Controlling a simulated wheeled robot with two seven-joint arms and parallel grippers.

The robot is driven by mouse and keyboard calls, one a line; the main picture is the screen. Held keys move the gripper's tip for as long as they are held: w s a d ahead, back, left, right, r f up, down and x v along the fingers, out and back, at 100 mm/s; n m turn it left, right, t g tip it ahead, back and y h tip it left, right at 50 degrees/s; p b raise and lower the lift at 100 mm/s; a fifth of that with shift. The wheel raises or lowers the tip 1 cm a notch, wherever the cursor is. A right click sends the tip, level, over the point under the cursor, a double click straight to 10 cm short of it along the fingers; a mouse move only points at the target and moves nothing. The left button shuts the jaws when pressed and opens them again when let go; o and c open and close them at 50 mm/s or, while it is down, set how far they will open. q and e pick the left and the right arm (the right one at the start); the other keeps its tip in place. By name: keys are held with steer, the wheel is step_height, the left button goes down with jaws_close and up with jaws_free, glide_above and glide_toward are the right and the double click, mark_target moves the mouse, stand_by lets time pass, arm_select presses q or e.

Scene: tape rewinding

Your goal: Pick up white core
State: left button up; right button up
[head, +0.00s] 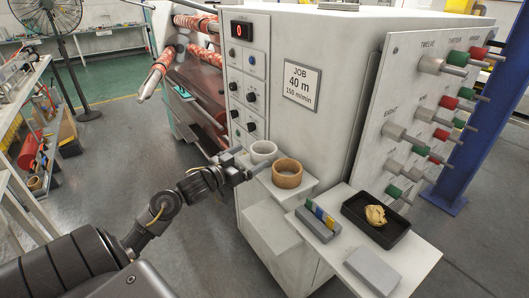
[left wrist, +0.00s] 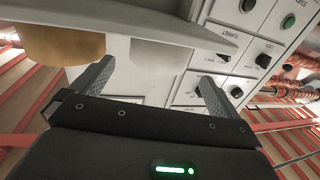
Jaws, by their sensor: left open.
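The white core (head: 263,152) is a short, upright white ring on the small shelf on the front of the machine. A tan core (head: 287,173) stands just to its right. My left gripper (head: 249,163) is beside the white core on its near left side, with its fingers open. In the left wrist view, the white core (left wrist: 157,56) shows ahead, between the two open fingers of my left gripper (left wrist: 156,75). The tan core (left wrist: 62,45) is beyond the left finger there. Whether a finger touches the white core cannot be told. My right gripper is out of view.
The shelf (head: 301,188) is small, with the control panel (head: 246,75) behind it. A side table (head: 411,262) at the right holds a black tray (head: 368,228), a grey block (head: 372,270) and a holder with coloured pieces (head: 318,222). A pegged board (head: 420,115) stands behind.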

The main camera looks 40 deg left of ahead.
mark_target(252, 155)
arm_select(q)
steer(key=shift+w+d, duration=0.1)
steer(key=shift+w, duration=1.15)
steer(key=shift+w+r+p, duration=0.15)
steer(key=shift+w+p, duration=0.15)
steer(key=shift+p, duration=0.05)
steer(key=w, duration=0.2)
steer(key=w+p, duration=0.1)
steer(key=shift+w+d, duration=0.25)
steer(key=shift+w, duration=0.45)
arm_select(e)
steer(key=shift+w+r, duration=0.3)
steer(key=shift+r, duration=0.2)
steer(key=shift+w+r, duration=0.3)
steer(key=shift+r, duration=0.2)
arm_select(q)
steer(key=shift+s, duration=0.1)
steer(key=c, duration=0.9)
